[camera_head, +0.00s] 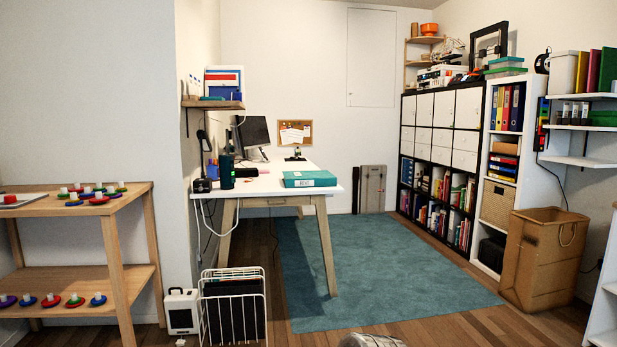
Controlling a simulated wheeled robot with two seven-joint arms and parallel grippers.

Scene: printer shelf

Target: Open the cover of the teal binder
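A teal binder (309,179) lies flat and closed on the white desk (262,183), near its front right corner. A pale label shows on its front edge. Neither of my grippers is in view, so their state and distance from the binder cannot be seen.
A dark green bottle (226,171) and a monitor (253,133) stand on the desk left of the binder. A white wire rack (233,300) stands on the floor before the desk. A teal rug (390,270) lies clear to the right. A brown bin (541,262) is further right.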

